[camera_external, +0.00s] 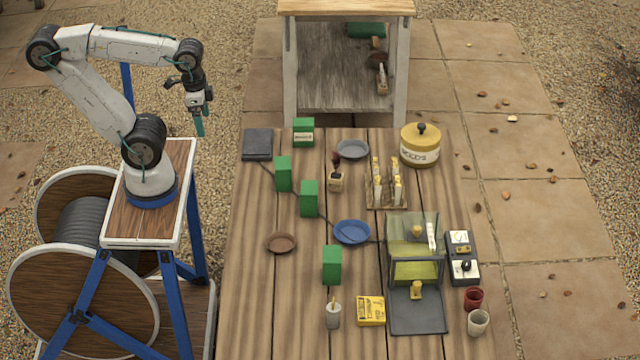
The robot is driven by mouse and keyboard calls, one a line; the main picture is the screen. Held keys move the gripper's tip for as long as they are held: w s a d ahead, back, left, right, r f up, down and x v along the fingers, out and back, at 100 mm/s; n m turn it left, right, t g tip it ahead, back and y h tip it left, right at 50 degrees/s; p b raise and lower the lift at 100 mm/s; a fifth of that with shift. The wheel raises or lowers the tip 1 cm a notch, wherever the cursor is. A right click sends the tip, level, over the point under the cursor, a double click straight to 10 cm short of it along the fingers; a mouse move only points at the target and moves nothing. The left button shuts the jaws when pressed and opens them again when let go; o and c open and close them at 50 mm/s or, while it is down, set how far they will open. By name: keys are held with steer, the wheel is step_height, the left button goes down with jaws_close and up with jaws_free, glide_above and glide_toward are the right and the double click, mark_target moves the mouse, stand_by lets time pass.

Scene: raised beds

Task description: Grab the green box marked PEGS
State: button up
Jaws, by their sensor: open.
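Several green boxes stand upright on the wooden table. One green box at the back (303,127) has a pale label band with writing too small to read. Another green box (283,174) stands in front of it. A third green box (309,199) is further forward and to the right, and one more green box (332,265) is nearer the front. No lettering shows on these three, so I cannot tell which is marked PEGS. My gripper (200,124) is open and empty, pointing down in the air left of the table, apart from every box.
A dark slab (257,143), grey plate (352,149), blue plate (352,232) and brown dish (281,243) lie around the boxes. A yellow tin (420,150) and clear open case (414,310) are to the right. The table's front left is clear.

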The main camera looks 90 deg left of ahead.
steer(key=shift+c, duration=1.1)
